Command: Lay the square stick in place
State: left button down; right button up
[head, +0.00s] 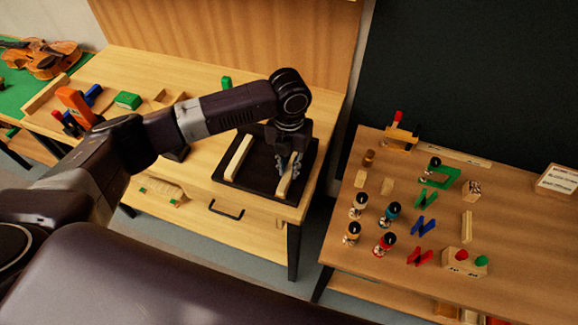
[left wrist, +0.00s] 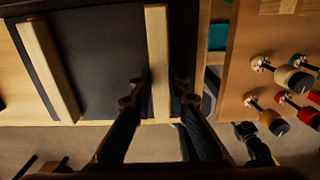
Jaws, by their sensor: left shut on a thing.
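My left gripper (head: 289,164) is over the right side of a dark square tray or mat (head: 262,157) on the wooden bench. It is shut on a pale square stick (head: 284,186). In the left wrist view the fingers (left wrist: 158,95) sit on either side of this stick (left wrist: 157,45), near its lower end. The stick lies along the dark surface's right side; I cannot tell whether it touches it. A second pale stick (head: 238,157) lies on the left side, roughly parallel, and also shows in the left wrist view (left wrist: 48,68). My right gripper is not in view.
A second table (head: 450,223) at the right, across a gap, holds several small clamps, spools and a green clamp (head: 439,174). A violin (head: 42,58) lies on a green mat at the far left. A green block (head: 128,100) and orange tool (head: 76,104) stand on the bench.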

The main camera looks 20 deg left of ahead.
aim_at(289, 171)
pick_arm(q)
jog(key=c, duration=2.1)
grip_release()
jog(key=shift+o, duration=1.3)
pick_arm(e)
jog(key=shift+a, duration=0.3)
